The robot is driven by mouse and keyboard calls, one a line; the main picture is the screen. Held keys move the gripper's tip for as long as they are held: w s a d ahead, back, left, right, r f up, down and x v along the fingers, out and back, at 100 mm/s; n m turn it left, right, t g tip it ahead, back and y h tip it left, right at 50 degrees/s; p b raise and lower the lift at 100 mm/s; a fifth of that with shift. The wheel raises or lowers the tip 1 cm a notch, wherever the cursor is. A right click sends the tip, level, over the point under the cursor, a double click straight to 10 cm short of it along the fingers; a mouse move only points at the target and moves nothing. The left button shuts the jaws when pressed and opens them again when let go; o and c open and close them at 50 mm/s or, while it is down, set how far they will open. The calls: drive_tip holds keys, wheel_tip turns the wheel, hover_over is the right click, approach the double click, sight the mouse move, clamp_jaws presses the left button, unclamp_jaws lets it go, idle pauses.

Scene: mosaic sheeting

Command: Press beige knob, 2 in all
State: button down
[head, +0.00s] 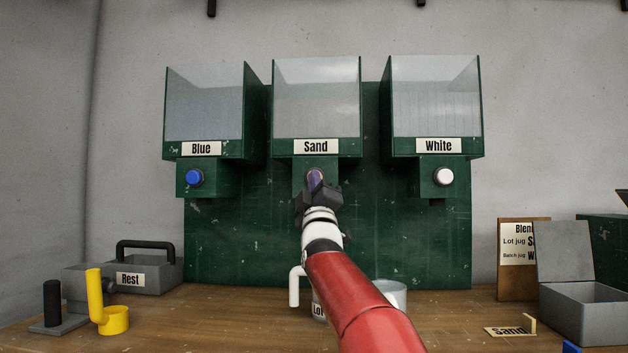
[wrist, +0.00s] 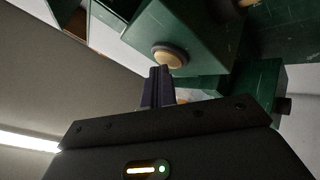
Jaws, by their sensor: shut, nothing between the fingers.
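The beige knob (wrist: 169,56) shows in the wrist view as a round button on a green housing, just past my fingertips. In the head view it is under the middle dispenser (head: 316,147), labelled Sand, and mostly hidden behind my gripper (head: 315,178). My gripper is shut and empty, with its fingers pointing at the knob; they also show in the wrist view (wrist: 160,71). The fingertips are at or very near the knob's edge; I cannot tell if they touch. A jug (head: 319,309) labelled Lot stands below, partly hidden by my arm.
The blue knob (head: 194,177) is on the left dispenser and the white knob (head: 443,177) on the right one. A grey container (head: 395,293) stands behind my arm. A yellow cup (head: 114,319), Rest box (head: 158,274) and open grey box (head: 588,305) are at the sides.

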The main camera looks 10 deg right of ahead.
drive_tip(key=shift+s+a+b, duration=0.15)
drive_tip(key=shift+s+b, duration=0.25)
drive_tip(key=shift+s, duration=0.1)
drive_tip(key=shift+s+a+b, duration=0.15)
drive_tip(key=shift+s+b, duration=0.2)
drive_tip(key=shift+s, duration=0.15)
drive_tip(key=shift+s+a+b, duration=0.25)
drive_tip(key=shift+s+b, duration=0.3)
drive_tip(key=shift+s, duration=0.25)
drive_tip(key=shift+s+a+b, duration=0.3)
drive_tip(key=shift+s+b, duration=0.3)
drive_tip(key=shift+s, duration=0.2)
drive_tip(key=shift+s+a+b, duration=0.25)
drive_tip(key=shift+s+b, duration=0.3)
drive_tip(key=shift+s, duration=0.25)
